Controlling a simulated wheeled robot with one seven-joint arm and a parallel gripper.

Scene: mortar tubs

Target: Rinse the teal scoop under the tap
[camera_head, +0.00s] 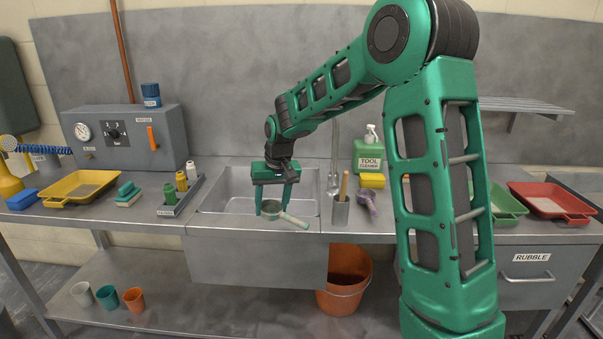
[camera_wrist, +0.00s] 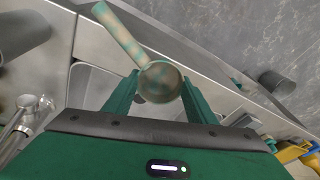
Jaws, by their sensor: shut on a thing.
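The teal scoop (camera_head: 272,208) is in my gripper (camera_head: 274,205), held by its round cup. Its pale handle points to the lower right in the head view, over the sink's front edge. In the wrist view the scoop (camera_wrist: 160,83) sits between the two green fingers of my gripper (camera_wrist: 158,90), and its cup and handle are mottled with brownish patches. The metal sink (camera_head: 222,205) lies below and behind the scoop. The tap (camera_head: 333,182) is to the right of my gripper; it also shows at the left of the wrist view (camera_wrist: 22,118). I cannot tell whether water runs.
A utensil pot (camera_head: 340,211), a purple tool (camera_head: 368,203), a yellow sponge (camera_head: 373,181) and a green cleaner bottle (camera_head: 369,155) stand right of the sink. A rack of small bottles (camera_head: 180,196) stands left. An orange bucket (camera_head: 345,280) is below the counter.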

